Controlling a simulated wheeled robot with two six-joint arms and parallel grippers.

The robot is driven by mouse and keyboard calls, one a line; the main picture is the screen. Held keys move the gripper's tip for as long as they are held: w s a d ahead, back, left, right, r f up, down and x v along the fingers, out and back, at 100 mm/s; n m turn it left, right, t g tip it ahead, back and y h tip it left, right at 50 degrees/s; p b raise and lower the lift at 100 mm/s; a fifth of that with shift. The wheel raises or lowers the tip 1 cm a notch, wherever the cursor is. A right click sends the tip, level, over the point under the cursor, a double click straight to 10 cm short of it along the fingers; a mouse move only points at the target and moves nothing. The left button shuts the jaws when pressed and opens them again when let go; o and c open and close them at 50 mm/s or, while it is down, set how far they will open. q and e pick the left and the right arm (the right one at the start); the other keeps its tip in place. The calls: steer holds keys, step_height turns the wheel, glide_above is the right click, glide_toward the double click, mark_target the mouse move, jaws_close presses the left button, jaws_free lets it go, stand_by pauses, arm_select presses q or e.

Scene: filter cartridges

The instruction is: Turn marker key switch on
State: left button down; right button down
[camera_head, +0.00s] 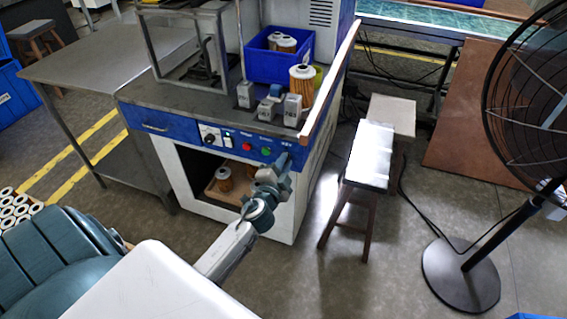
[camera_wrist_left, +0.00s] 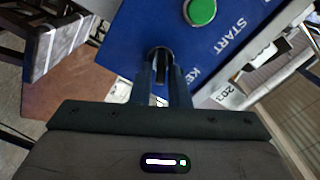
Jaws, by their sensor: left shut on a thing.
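The marker key switch (camera_wrist_left: 161,56) sits on the blue control panel (camera_wrist_left: 130,38), just below the green START button (camera_wrist_left: 201,12) in the left wrist view. My left gripper (camera_wrist_left: 160,75) is shut on the key, with one finger on each side of it. In the head view the left gripper (camera_head: 284,160) reaches the right end of the blue panel (camera_head: 187,134) and hides the key there. Which way the key is turned is hard to tell. My right gripper is not in view.
A red button (camera_head: 246,147) and a black knob (camera_head: 209,139) are on the panel. A blue bin (camera_head: 270,67) with filter cartridges stands on the machine top.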

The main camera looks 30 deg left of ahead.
arm_select(q)
steer(key=m, duration=0.6)
steer(key=shift+f+p, duration=0.3)
steer(key=shift+p, duration=0.05)
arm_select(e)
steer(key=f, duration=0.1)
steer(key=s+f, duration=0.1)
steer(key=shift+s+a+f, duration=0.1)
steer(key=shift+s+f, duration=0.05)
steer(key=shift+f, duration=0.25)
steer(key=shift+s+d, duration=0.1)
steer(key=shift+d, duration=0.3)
arm_select(q)
steer(key=c, duration=1.5)
jaws_free()
steer(key=shift+c, duration=0.2)
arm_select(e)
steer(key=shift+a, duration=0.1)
arm_select(q)
steer(key=shift+s+d, duration=0.1)
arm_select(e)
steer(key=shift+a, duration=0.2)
